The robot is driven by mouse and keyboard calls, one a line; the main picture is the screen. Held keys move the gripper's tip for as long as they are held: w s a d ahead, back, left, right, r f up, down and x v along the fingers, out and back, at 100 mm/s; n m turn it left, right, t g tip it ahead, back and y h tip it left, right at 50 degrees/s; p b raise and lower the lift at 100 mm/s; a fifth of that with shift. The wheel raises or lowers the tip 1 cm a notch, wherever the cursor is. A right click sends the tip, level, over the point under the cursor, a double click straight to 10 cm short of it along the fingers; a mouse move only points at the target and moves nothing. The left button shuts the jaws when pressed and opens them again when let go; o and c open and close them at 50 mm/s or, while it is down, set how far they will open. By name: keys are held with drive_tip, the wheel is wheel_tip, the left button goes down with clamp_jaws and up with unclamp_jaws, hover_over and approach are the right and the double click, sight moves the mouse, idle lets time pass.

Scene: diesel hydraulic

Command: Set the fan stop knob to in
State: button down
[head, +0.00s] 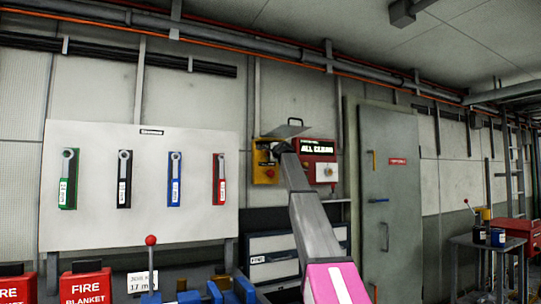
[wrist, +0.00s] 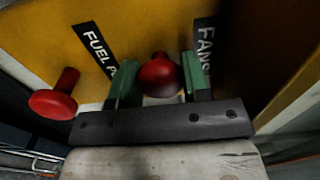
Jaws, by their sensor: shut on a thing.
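The fan stop knob (wrist: 160,76) is a round red knob on a yellow panel, beside a label (wrist: 204,48) that reads "FANS" before it is cut off. My gripper (wrist: 160,84) is shut on this knob, with a green-padded finger on each side. How far the knob stands out from the panel is hard to tell. In the head view, the yellow panel (head: 262,174) is on the back wall, and my gripper (head: 281,147) is in front of its upper part. The knob cannot be made out there.
A second red knob (wrist: 53,104) stands out on a stem at the left, near a "FUEL P" label (wrist: 96,52). A red box (head: 319,172) with an "ALL CLEAR" sign is just right of the yellow panel. A grey door (head: 387,220) is further right.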

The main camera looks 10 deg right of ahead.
drive_tip(key=shift+w, duration=0.1)
drive_tip(key=c, duration=0.6)
unclamp_jaws()
drive_tip(key=shift+o, duration=0.2)
drive_tip(key=v, duration=1)
drive_tip(key=shift+s, duration=0.35)
drive_tip(key=shift+d, duration=0.1)
